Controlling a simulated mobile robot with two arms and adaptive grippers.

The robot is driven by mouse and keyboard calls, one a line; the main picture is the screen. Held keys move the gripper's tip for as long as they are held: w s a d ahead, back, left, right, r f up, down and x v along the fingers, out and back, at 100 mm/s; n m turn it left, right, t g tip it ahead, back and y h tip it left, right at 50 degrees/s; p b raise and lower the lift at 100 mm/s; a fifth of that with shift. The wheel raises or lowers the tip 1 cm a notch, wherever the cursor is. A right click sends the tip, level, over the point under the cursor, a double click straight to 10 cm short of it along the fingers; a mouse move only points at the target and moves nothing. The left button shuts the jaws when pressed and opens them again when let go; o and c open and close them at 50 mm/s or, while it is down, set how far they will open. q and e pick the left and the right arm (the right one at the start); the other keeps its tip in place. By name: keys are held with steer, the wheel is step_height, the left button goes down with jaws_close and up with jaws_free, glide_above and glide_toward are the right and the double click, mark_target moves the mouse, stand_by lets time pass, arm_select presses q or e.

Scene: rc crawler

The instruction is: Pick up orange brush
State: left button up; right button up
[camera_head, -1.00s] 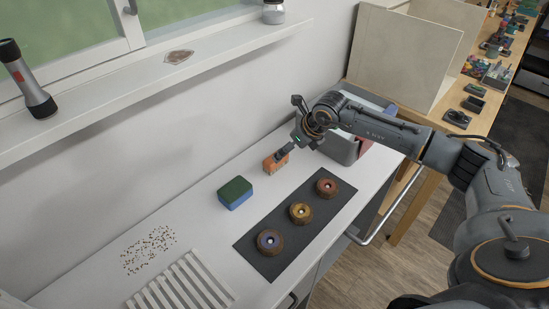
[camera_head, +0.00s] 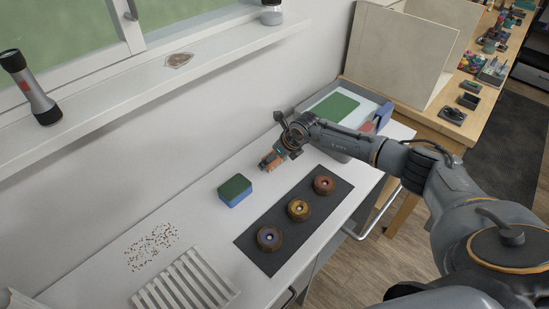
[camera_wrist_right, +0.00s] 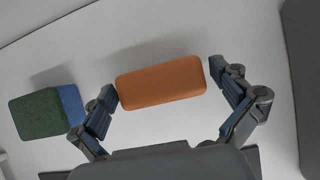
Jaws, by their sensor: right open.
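The orange brush (camera_head: 268,162) stands on the white counter near the wall, right of the sponge in the head view. In the right wrist view the brush (camera_wrist_right: 162,82) shows as an orange rounded block lying between two open fingers. My right gripper (camera_wrist_right: 168,98) is open around it, with the left finger very close to the brush's left end and a small gap at the right end. In the head view my right gripper (camera_head: 277,156) is over the brush and partly hides it. My left gripper is not in view.
A green and blue sponge (camera_head: 235,190) is just left of the brush; it also shows in the wrist view (camera_wrist_right: 45,114). A dark mat (camera_head: 261,256) holds three round wheels in front. A white slatted rack (camera_head: 187,283) and scattered crumbs (camera_head: 152,246) lie further left. A grey bin (camera_head: 340,147) stands behind the arm.

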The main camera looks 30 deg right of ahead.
steer(key=c, duration=1)
steer(key=shift+w+r, duration=0.1)
steer(key=shift+r, duration=0.4)
step_height(320, 180, up, 2)
steer(key=shift+r+b, duration=0.2)
steer(key=shift+b, duration=0.2)
steer(key=shift+s+a+r+b, duration=0.1)
steer(key=shift+s+r+b, duration=0.75)
steer(key=shift+s+r, duration=1.15)
steer(key=shift+s+a+r+b, duration=0.1)
steer(key=shift+s+r+b, duration=0.95)
steer(key=shift+s, duration=1.7)
steer(key=shift+s+r+b, duration=0.65)
steer(key=shift+s+r, duration=1.15)
steer(key=shift+s, duration=0.55)
